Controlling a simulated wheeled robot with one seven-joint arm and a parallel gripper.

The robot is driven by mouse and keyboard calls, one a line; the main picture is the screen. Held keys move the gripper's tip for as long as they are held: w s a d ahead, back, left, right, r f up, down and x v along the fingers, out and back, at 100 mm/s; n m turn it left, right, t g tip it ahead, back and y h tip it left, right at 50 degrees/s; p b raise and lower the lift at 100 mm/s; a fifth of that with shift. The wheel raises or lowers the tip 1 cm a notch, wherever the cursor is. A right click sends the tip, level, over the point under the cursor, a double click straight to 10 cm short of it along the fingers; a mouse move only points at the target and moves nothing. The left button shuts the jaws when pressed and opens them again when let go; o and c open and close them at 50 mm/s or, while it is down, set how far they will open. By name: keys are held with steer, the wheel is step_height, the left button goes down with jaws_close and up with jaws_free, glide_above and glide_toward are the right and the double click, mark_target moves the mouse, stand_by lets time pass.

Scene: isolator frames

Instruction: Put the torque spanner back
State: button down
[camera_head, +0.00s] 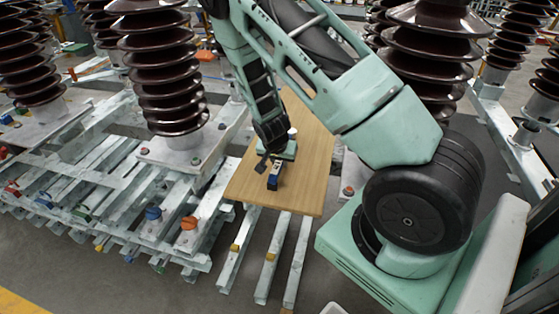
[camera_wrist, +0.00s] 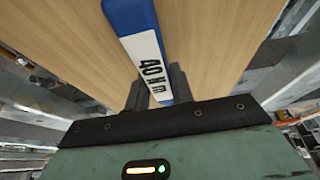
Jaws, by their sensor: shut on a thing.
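The torque spanner (camera_wrist: 128,14) is blue with a white label reading "40 Nm". In the wrist view it runs from the top edge down between the fingers of my gripper (camera_wrist: 158,88). My gripper is shut on it. In the head view my gripper (camera_head: 268,163) is over the wooden board, and a short dark blue part of the spanner (camera_head: 273,182) shows at its fingers. The rest of the spanner is hidden behind my gripper and arm. I cannot tell whether the spanner touches the board.
The wooden board (camera_head: 305,198) lies on pale steel beams and looks mostly bare. Tall brown ribbed insulators (camera_head: 165,75) stand on frames to the left, with others behind and right. Coloured caps (camera_head: 189,223) sit on the frame beams at left. My arm covers the board's right back.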

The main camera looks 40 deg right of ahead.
steer(key=shift+f, duration=0.1)
steer(key=c, duration=1.2)
jaws_free()
